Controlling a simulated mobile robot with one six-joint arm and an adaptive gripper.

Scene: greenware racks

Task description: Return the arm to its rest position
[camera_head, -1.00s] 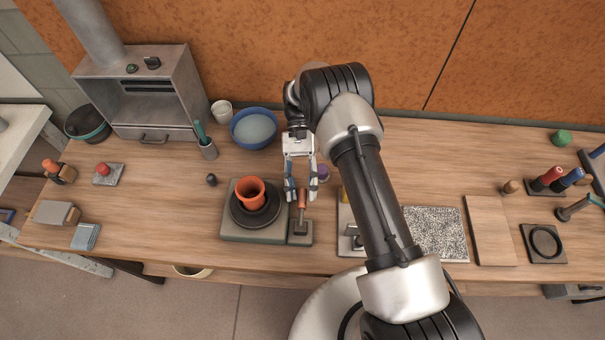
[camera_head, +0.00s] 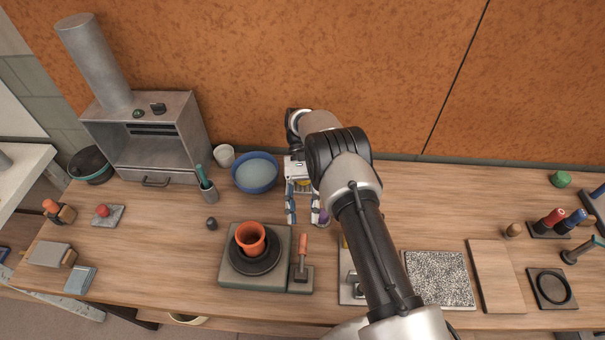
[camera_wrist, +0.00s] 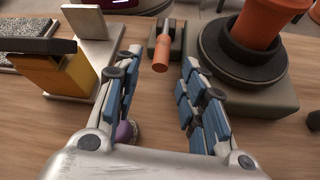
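My gripper (camera_head: 305,219) is above the bench, behind the orange-handled tool (camera_head: 303,250) and to the right of the blue bowl. In the wrist view my gripper (camera_wrist: 155,85) has its blue-padded fingers spread apart with nothing held between them. The orange handle (camera_wrist: 161,55) shows beyond the fingertips there, apart from them. My arm reaches from the lower right of the head view. It hides part of the bench behind it. A purple knob (camera_wrist: 125,131) shows partly behind the left finger.
A terracotta pot (camera_head: 250,236) stands on a dark wheel at the bench front. A blue bowl (camera_head: 255,188) is left of my gripper. A metal kiln-like box (camera_head: 150,165) stands back left. A speckled slab (camera_head: 440,280) and wooden board (camera_head: 497,277) lie right.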

